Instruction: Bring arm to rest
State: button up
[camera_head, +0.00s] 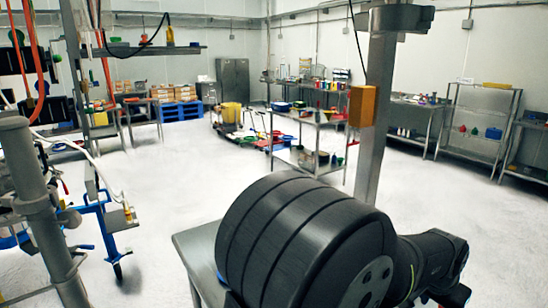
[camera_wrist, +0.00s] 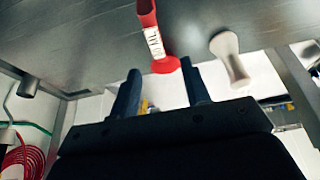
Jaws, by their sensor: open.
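My gripper (camera_wrist: 158,72) shows in the wrist view as two dark fingers spread apart, with a clear gap between them. A red item with a white, lettered label (camera_wrist: 154,42) shows just beyond the fingertips, its flared end appearing between them. I cannot tell how far it is from the fingers, and nothing is seen clamped. In the head view, a large black part of my arm fills the lower middle, and my gripper cannot be made out.
A pale knob-like piece (camera_wrist: 230,58) is right of the red item, against a grey metal surface (camera_wrist: 90,38). A coiled red hose (camera_wrist: 24,158) is at lower left. In the head view, a metal post (camera_head: 378,110) stands behind my arm. Open white floor (camera_head: 165,200) lies left of centre.

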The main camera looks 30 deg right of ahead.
jog(key=x, duration=1.2)
jog(key=shift+f, duration=0.2)
notch_tip(320, 180, up, 9)
jog(key=w+a+m, duration=0.2)
jog(key=w+a, duration=0.3)
jog(key=w, duration=0.4)
jog(key=shift+f+g, duration=0.35)
jog(key=shift+g, duration=0.05)
jog(key=shift+o, duration=0.3)
jog(key=shift+a, duration=0.1)
jog(key=o, duration=1.2)
jog(key=shift+s, duration=0.1)
jog(key=s+a+r+n+y, duration=0.15)
jog(key=s+a+r, duration=0.3)
jog(key=a, duration=0.55)
jog(key=s+a+r+y, duration=0.2)
jog(key=s+a+r, duration=0.25)
jog(key=a, duration=0.55)
jog(key=s+a+r+n+y, duration=0.1)
jog(key=s+a+r, duration=0.35)
jog(key=a, duration=0.55)
notch_tip(320, 180, down, 11)
jog(key=shift+t, duration=0.4)
